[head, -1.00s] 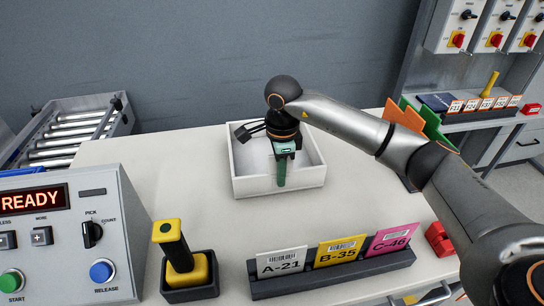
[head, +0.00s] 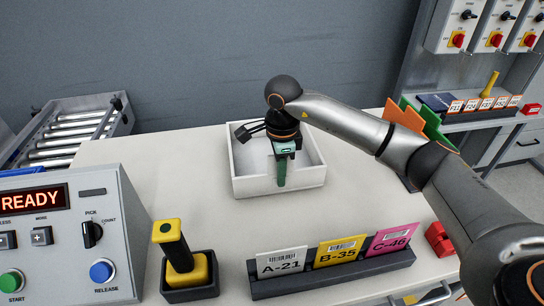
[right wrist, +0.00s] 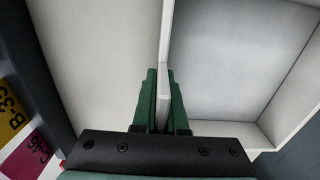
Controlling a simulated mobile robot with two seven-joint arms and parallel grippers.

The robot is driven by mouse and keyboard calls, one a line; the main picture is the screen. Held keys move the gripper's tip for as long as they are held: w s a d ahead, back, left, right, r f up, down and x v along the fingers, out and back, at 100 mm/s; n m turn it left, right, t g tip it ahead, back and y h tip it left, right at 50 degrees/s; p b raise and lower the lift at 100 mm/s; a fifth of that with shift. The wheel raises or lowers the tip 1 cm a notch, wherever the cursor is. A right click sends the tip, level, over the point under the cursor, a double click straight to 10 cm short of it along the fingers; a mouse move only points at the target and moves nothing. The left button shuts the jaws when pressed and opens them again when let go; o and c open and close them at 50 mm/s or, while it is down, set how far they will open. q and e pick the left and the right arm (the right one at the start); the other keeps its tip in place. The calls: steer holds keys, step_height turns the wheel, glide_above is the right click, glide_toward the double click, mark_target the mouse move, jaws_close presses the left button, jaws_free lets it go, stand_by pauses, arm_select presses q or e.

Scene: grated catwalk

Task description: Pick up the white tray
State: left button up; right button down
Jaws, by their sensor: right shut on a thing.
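The white tray (head: 248,187) is an open, shallow box resting on the pale table. My right gripper (head: 281,180) points down at the tray's near wall. In the right wrist view the green fingers of my right gripper (right wrist: 164,100) stand on either side of the white tray's wall (right wrist: 165,62) and are shut on it. The tray's inside (right wrist: 235,60) looks empty there. In the head view my right arm covers part of the tray's back and right side. My left gripper is not in view.
In front stand a card holder (head: 333,277) with three labelled cards and a yellow-and-black scanner-like device (head: 182,262) in a stand. A control box (head: 70,235) reading READY is at left. Green and orange folders (head: 415,118) stand at right. The table left of the tray is clear.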

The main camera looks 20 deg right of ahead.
steer(key=shift+r, duration=0.2)
stand_by(0.3)
steer(key=shift+r, duration=0.25)
step_height(320, 180, up, 3)
steer(key=shift+f+b, duration=0.15)
steer(key=shift+b, duration=0.2)
steer(key=s+a+r, duration=0.5)
steer(key=a+r, duration=0.4)
steer(key=a, duration=0.4)
steer(key=shift+s+r, duration=0.15)
steer(key=shift+r, duration=0.2)
